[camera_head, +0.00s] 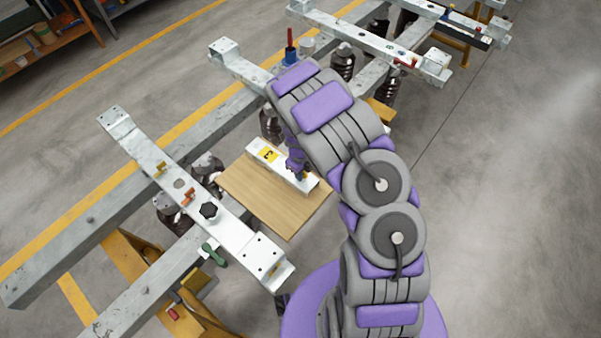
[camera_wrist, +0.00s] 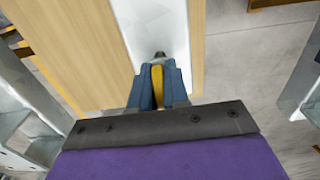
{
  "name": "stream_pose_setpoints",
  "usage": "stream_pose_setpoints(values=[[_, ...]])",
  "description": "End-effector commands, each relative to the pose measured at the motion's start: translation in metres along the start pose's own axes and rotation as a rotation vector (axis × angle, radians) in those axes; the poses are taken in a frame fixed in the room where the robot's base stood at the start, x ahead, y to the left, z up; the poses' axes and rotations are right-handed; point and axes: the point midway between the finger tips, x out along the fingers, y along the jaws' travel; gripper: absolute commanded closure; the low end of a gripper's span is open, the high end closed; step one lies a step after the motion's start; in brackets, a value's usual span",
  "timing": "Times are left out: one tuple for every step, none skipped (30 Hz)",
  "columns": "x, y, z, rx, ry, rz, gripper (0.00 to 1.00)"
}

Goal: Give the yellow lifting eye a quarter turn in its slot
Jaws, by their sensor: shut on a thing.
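A yellow piece, which I take for the lifting eye (camera_wrist: 158,85), stands between the two blue fingers of my gripper (camera_wrist: 157,84) in the wrist view. The fingers are shut on it from both sides and hide much of it. A small dark grey round part (camera_wrist: 159,56) shows just beyond the fingertips. My gripper (camera_head: 301,176) points down at the right end of a white bar (camera_head: 283,166) in the head view. The bar also shows in the wrist view (camera_wrist: 158,25). The slot is hidden under the fingers, so I cannot tell how the eye sits.
A long white crossbeam (camera_head: 150,155) with a black knob (camera_head: 208,210) and orange and yellow fittings stands left. Grey rails and dark ribbed insulators (camera_head: 270,125) surround the board. Open floor lies right.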

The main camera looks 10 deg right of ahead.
Motion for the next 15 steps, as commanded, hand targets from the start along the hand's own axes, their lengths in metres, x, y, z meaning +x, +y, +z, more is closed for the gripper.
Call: stream_pose_setpoints(values=[[0.003, 0.001, -0.002, -0.002, 0.004, 0.003, 1.00], [0.003, 0.001, -0.002, -0.002, 0.004, 0.003, 0.84], [0.003, 0.001, -0.002, -0.003, 0.004, 0.003, 0.80], [0.003, 0.002, -0.002, -0.003, 0.004, 0.003, 0.77], [0.003, 0.002, -0.002, -0.004, 0.004, 0.003, 0.74], [0.003, 0.002, -0.002, -0.004, 0.004, 0.003, 0.70], [0.002, 0.002, -0.002, -0.005, 0.005, 0.003, 0.68], [0.002, 0.002, -0.002, -0.005, 0.005, 0.003, 0.65], [0.001, 0.002, -0.001, -0.005, 0.004, 0.003, 0.61], [-0.001, 0.001, -0.001, -0.005, 0.004, 0.003, 0.58], [-0.003, 0.001, -0.001, -0.006, 0.004, 0.003, 0.55], [-0.007, 0.001, -0.001, -0.006, 0.003, 0.002, 0.55], [-0.011, 0.001, -0.001, -0.006, 0.003, 0.002, 0.55], [-0.015, 0.001, -0.001, -0.006, 0.003, 0.002, 0.55], [-0.022, 0.002, -0.001, -0.007, 0.002, 0.001, 0.55]])
